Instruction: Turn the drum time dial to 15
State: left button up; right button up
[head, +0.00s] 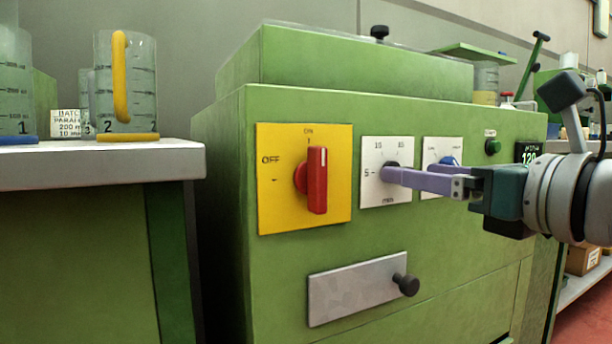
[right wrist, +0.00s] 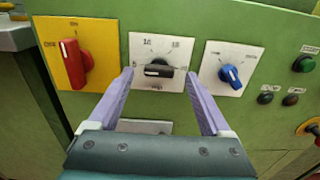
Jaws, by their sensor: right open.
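The time dial (right wrist: 160,68) is a black knob on a white plate (right wrist: 146,49) on the green machine. In the head view the plate (head: 372,197) shows 5 at left, 10 at upper left, 15 at upper right and "min" below. The knob's grip lies roughly level in the wrist view, with a pale mark toward its left part; its exact reading is unclear. My right gripper (right wrist: 159,76) is open, with one purple finger on each side of the knob, and no clear contact shows. In the head view the fingers (head: 393,173) cover most of the knob. My left gripper is not in view.
A red switch (head: 316,182) on a yellow plate stands left of the dial. A blue knob (right wrist: 230,76) on a white plate sits close to its right, with a green button (right wrist: 304,64) beyond. A drawer handle (head: 405,285) juts out below. Measuring jugs stand on the left bench.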

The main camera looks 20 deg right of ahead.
jog(key=shift+w+a, duration=0.15)
jog(key=shift+w, duration=0.85)
jog(key=shift+c, duration=0.3)
jog(key=c, duration=0.3)
grip_shut()
